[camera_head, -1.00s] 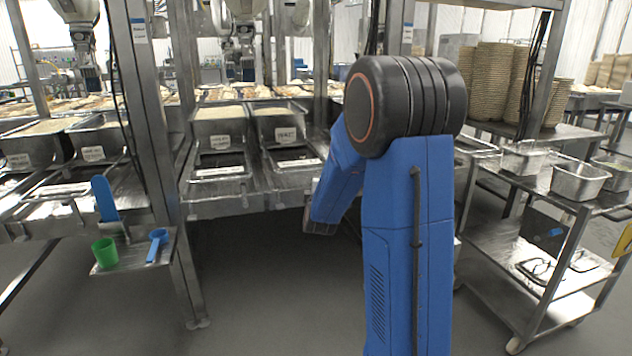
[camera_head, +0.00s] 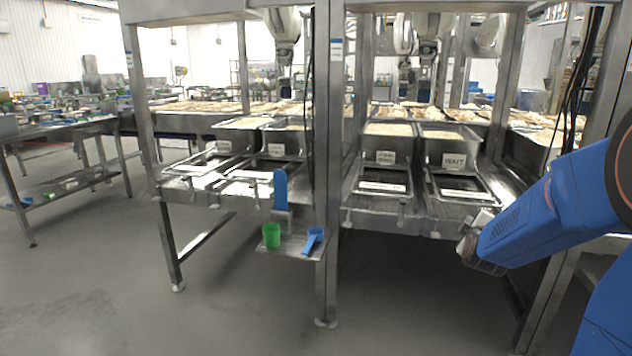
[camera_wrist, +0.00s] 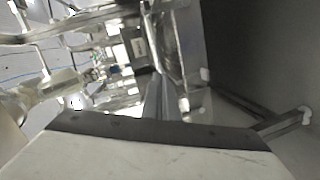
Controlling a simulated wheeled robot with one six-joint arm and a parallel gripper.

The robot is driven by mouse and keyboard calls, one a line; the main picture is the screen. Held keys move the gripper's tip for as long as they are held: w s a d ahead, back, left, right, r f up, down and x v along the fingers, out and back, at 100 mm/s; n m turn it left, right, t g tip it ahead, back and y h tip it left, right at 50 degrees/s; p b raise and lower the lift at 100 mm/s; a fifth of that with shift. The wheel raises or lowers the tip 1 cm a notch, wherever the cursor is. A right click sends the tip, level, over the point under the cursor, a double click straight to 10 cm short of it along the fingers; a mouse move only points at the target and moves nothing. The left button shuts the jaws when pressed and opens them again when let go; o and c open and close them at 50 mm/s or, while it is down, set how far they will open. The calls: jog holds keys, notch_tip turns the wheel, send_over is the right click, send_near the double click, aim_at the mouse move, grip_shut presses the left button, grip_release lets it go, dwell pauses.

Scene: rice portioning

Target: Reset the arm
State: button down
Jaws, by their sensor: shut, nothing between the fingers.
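My blue arm reaches in from the right edge of the head view. Its end, with my gripper (camera_head: 482,256), is low in front of the metal counter, just below and to the right of the right-hand tray frame. My gripper is shut and empty. Its fingertips are hard to make out in the head view. In the wrist view, a pale block with a dark edge fills the bottom, and the tilted counter structure and floor show beyond it.
A small shelf (camera_head: 297,250) on the counter post holds a green cup (camera_head: 272,236) and a blue scoop (camera_head: 313,240). A blue handle (camera_head: 281,190) stands above it. Rice bins (camera_head: 390,145) line the counter. A side table (camera_head: 60,130) is at left. The front floor is clear.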

jog(key=s+a+m+g+y, duration=0.45)
jog(key=s+a, duration=1.05)
jog(key=s, duration=0.4)
jog(key=s+a+f+m+g, duration=0.2)
jog(key=s, duration=0.9)
jog(key=s+a+f+m+g+y, duration=0.1)
jog(key=s+a+f+m+g, duration=0.1)
jog(key=s, duration=1)
jog(key=shift+s+a+m+g, duration=0.25)
jog(key=shift+m+g, duration=0.2)
jog(key=shift+g, duration=0.2)
jog(key=shift+y, duration=0.25)
